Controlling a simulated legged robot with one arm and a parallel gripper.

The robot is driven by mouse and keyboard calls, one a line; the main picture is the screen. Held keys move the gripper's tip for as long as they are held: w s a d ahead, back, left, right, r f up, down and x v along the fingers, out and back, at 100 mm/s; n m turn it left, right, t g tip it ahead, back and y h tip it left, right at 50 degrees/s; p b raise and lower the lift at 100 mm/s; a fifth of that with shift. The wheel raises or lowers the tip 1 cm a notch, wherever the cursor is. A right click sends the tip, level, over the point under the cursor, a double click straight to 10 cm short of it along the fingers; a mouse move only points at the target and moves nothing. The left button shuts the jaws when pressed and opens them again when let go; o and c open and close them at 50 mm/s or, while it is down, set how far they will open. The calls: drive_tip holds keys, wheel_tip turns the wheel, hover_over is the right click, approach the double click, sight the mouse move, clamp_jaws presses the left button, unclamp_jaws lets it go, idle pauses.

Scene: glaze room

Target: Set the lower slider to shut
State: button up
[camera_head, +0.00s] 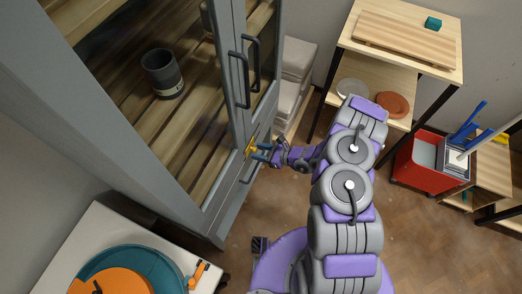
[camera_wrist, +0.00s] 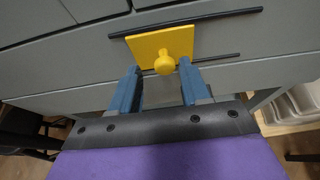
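A yellow slider plate with a round yellow knob (camera_wrist: 164,64) is on the grey cabinet front in the wrist view. Dark bars run across the front above and below the plate. The yellow slider also shows in the head view (camera_head: 251,145), low on the cabinet front, partly hidden by my gripper. My gripper (camera_wrist: 160,76) is open, with its two blue fingers apart. The knob appears between or just beyond the fingertips; I cannot tell whether they touch it. In the head view my gripper (camera_head: 259,152) is close to the cabinet front.
The grey cabinet (camera_head: 225,75) has glass doors with dark handles and a dark cup (camera_head: 162,72) inside. A potter's wheel (camera_head: 125,270) stands at lower left. A wooden shelf (camera_head: 400,40) and a red bin (camera_head: 420,165) stand at right. Brown floor is open at lower right.

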drive_tip(key=shift+o, duration=0.2)
drive_tip(key=shift+r, duration=0.1)
drive_tip(key=p+v, duration=0.4)
drive_tip(key=v, duration=1.3)
drive_tip(key=shift+d, duration=0.25)
drive_tip(key=a+r+n+g+y, duration=0.1)
drive_tip(key=a+r+n+g, duration=0.2)
drive_tip(key=r, duration=0.4)
drive_tip(key=a+r+n+g, duration=0.1)
drive_tip(key=a+r+n, duration=0.25)
drive_tip(key=r, duration=0.45)
drive_tip(key=s+a+r+n+g+h, duration=0.1)
drive_tip(key=s+a+r+n+g, duration=0.1)
drive_tip(key=s+r+n, duration=0.3)
drive_tip(key=s+a+r+n+g+h, duration=0.1)
drive_tip(key=s+r+n+g, duration=0.15)
drive_tip(key=r, duration=0.45)
drive_tip(key=s+d+r+n+t+h, duration=0.1)
drive_tip(key=s+d+r+n+h, duration=0.3)
drive_tip(key=s, duration=0.6)
drive_tip(key=s+d+r+n+t+h, duration=0.1)
drive_tip(key=s+d+r+n+h, duration=0.3)
drive_tip(key=s+d+r+h, duration=0.3)
drive_tip(key=s+d+r, duration=0.1)
drive_tip(key=s, duration=0.1)
drive_tip(key=shift+s+h, duration=0.3)
drive_tip(key=shift+s, duration=0.05)
